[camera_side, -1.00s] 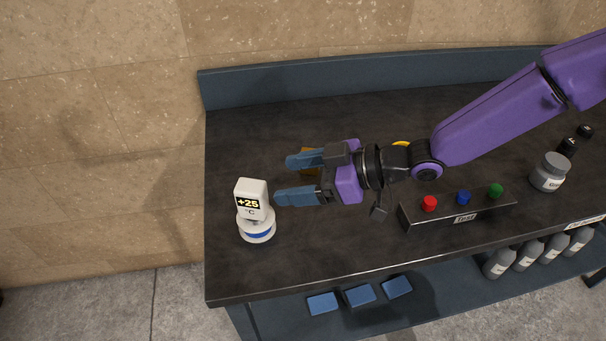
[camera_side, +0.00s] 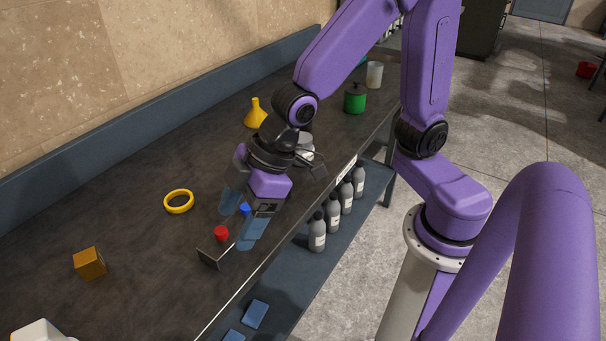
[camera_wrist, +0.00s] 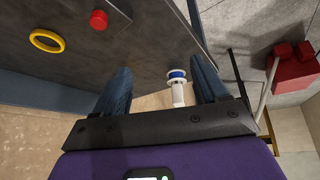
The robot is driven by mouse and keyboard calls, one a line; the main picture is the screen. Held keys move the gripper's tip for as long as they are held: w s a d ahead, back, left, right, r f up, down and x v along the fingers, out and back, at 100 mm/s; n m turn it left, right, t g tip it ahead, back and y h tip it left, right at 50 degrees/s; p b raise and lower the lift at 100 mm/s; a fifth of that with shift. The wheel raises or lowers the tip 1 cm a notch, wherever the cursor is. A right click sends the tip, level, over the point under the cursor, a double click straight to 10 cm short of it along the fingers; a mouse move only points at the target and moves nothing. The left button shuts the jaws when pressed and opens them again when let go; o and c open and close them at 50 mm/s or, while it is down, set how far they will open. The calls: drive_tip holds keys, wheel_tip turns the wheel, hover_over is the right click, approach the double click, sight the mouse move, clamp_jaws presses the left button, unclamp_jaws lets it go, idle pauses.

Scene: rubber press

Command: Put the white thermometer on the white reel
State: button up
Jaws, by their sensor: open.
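Under my gripper is the button box (camera_side: 212,254) with a red button (camera_side: 221,233). A yellow ring (camera_side: 179,202), a brown cube (camera_side: 90,263), a yellow funnel (camera_side: 255,114) and a green can (camera_side: 355,98) stand on the table. Bottles (camera_side: 317,231) stand on the lower shelf.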

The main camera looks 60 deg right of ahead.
drive_tip(key=s+d+g+h, duration=0.1)
drive_tip(key=s+d+h, duration=0.1)
drive_tip(key=s+d, duration=0.4)
drive_tip(key=s+d+g+h, duration=0.2)
drive_tip(key=s+d, duration=0.4)
drive_tip(key=d, duration=0.6)
drive_tip(key=shift+s+r, duration=0.25)
drive_tip(key=shift+s, duration=0.15)
